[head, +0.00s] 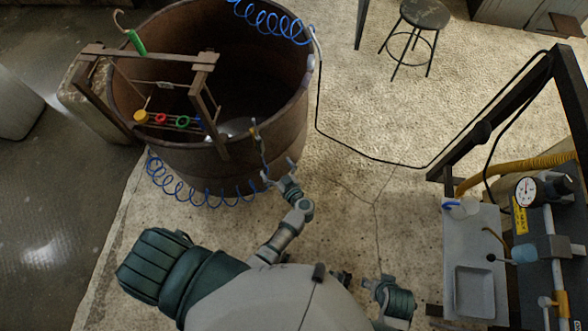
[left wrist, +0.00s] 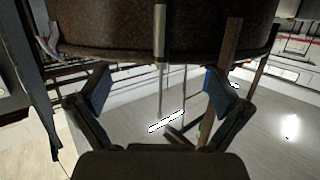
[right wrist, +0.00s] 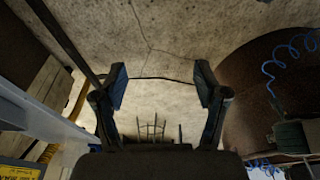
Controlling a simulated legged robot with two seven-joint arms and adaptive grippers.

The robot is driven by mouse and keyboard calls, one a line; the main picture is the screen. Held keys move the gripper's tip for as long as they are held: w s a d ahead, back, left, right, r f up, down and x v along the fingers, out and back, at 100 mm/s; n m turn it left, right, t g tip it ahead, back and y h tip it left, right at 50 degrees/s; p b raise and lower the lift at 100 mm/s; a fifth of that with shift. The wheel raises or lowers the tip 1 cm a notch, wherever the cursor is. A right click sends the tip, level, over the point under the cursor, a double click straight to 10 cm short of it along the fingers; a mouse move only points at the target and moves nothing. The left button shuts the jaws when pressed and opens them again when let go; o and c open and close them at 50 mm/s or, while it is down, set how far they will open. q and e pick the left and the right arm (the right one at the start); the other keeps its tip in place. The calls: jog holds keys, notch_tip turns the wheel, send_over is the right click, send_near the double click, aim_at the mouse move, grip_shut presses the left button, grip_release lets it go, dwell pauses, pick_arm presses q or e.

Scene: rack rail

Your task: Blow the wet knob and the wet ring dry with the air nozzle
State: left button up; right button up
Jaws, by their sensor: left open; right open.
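A rail on the wooden rack at the brown vat carries a yellow round piece (head: 140,117), a red ring (head: 160,118), a green ring (head: 183,122) and a blue piece (head: 198,122). Which are wet is too small to tell. A slim upright piece with a yellowish top (head: 254,135), possibly the air nozzle, stands at the vat's near right side. My left gripper (head: 279,174) is open just below it. In the left wrist view a thin grey rod (left wrist: 160,60) shows beyond the open left fingers (left wrist: 157,92). My right gripper (right wrist: 162,85) is open and empty, over the floor.
The vat (head: 290,105) fills the upper left. A blue coiled hose (head: 190,195) hangs along its near side, another (head: 270,22) at its top. A green-handled hook (head: 136,42) is on the rack (head: 150,53). A bench with a sink (head: 475,290) stands right; open floor lies between.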

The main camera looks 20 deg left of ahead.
aim_at(262, 148)
pick_arm(q)
jog(key=b+x, duration=0.3)
jog(key=x, duration=0.3)
jog(key=shift+s+f, duration=0.1)
jog(key=shift+f, duration=0.05)
jog(key=shift+b+x, duration=0.5)
jog(key=shift+x, duration=0.55)
jog(key=x, duration=0.3)
jog(key=shift+a, duration=0.55)
jog(key=shift+w+a, duration=0.1)
jog(key=shift+w, duration=0.35)
jog(key=shift+a+f, duration=0.1)
jog(key=shift+a, duration=0.25)
jog(key=shift+c, duration=1)
jog(key=shift+a+f, duration=0.1)
jog(key=c, duration=1.6)
jog(key=shift+d, duration=0.25)
grip_shut()
pick_arm(e)
jog(key=w+a+r+t+y, duration=0.1)
jog(key=w+a+r+t, duration=0.1)
jog(key=w+t, duration=0.2)
jog(key=w+a+r+t+y, duration=0.1)
jog(key=w+a+t, duration=0.2)
jog(key=w, duration=0.6)
jog(key=shift+w+r+t, duration=0.2)
jog(key=shift+r+t, duration=0.15)
jog(key=shift+t, duration=0.15)
